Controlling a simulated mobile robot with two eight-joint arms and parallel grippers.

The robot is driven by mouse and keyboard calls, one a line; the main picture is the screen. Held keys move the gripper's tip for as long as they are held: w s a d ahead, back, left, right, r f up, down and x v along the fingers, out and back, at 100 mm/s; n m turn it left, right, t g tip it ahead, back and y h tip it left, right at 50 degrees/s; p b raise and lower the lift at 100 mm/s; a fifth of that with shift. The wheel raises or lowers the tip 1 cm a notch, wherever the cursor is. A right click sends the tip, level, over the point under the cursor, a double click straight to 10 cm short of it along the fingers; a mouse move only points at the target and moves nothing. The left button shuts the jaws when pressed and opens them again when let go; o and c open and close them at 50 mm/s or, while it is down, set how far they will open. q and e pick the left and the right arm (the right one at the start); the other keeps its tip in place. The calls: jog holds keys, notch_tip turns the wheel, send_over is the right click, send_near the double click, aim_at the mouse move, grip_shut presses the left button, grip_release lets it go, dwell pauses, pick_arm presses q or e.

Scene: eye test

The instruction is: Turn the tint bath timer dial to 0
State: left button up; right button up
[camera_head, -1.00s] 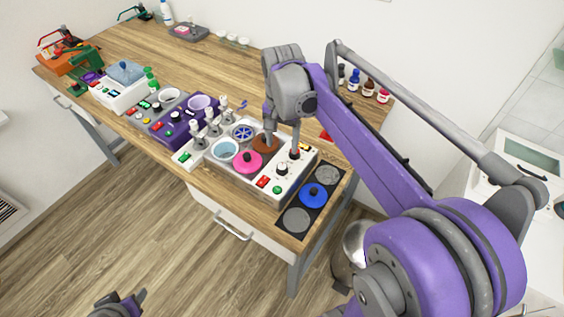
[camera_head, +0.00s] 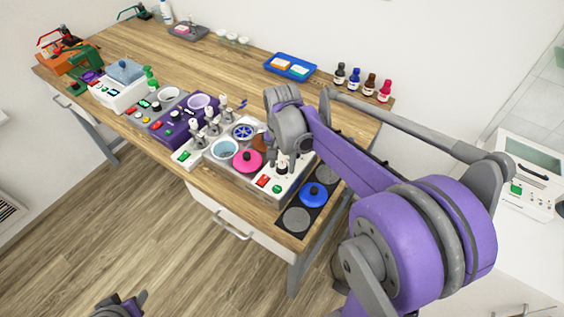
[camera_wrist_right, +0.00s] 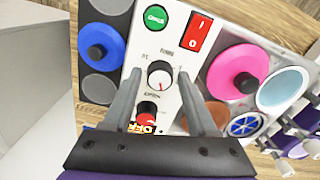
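The tint bath (camera_head: 222,172) is a grey-and-white unit at the near right end of the bench, with round pots and a white control panel. My right gripper (camera_wrist_right: 160,76) is open with one finger on each side of this dial. I cannot tell whether they touch it. In the head view the right gripper (camera_head: 287,161) partly hides the panel. My left gripper (camera_head: 120,304) is at the bottom left, far from the bath.
A red-topped knob (camera_wrist_right: 147,114) lies between the fingers, closer to my wrist. A green button (camera_wrist_right: 155,16) and red rocker switch (camera_wrist_right: 198,33) are on the panel. A pink lid (camera_head: 248,159) and a blue lid (camera_head: 313,192) lie either side. A blue tray (camera_head: 290,66) stands behind.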

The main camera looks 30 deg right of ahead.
grip_shut()
pick_arm(q)
jog(key=shift+f, duration=0.1)
pick_arm(e)
jog(key=n+b, duration=0.1)
jog(key=n, duration=0.8)
jog(key=shift+b, duration=0.4)
jog(key=n, duration=0.5)
jog(key=shift+b, duration=0.3)
pick_arm(q)
jog(key=f, duration=0.1)
jog(key=s+f, duration=0.1)
jog(key=f, duration=0.1)
jog(key=shift+s+f, duration=0.35)
pick_arm(e)
jog(key=n, duration=0.5)
jog(key=shift+n, duration=0.3)
